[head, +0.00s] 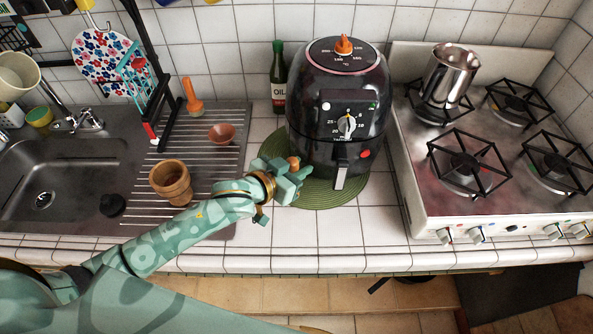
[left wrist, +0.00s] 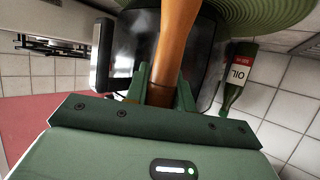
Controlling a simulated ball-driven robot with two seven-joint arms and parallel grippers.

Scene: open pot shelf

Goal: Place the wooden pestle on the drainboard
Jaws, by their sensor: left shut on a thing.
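My left gripper (head: 291,178) is shut on the wooden pestle (left wrist: 173,45). The left wrist view shows its orange-brown shaft between the green fingers (left wrist: 162,90). In the head view only a small end of the pestle (head: 294,161) shows above the fingers. The gripper is in front of the black air fryer, over the round green mat. The ribbed metal drainboard (head: 215,160) lies left of the gripper, beside the sink, and my left forearm passes over its front right corner. My right gripper is not in view.
On the drainboard are a brown wooden pot (head: 171,182), a small reddish bowl (head: 221,133) and an orange-brown tool (head: 192,98) by the wall. The air fryer (head: 337,110), green mat (head: 340,190) and oil bottle (head: 278,78) are near the gripper. A stove (head: 490,150) stands right.

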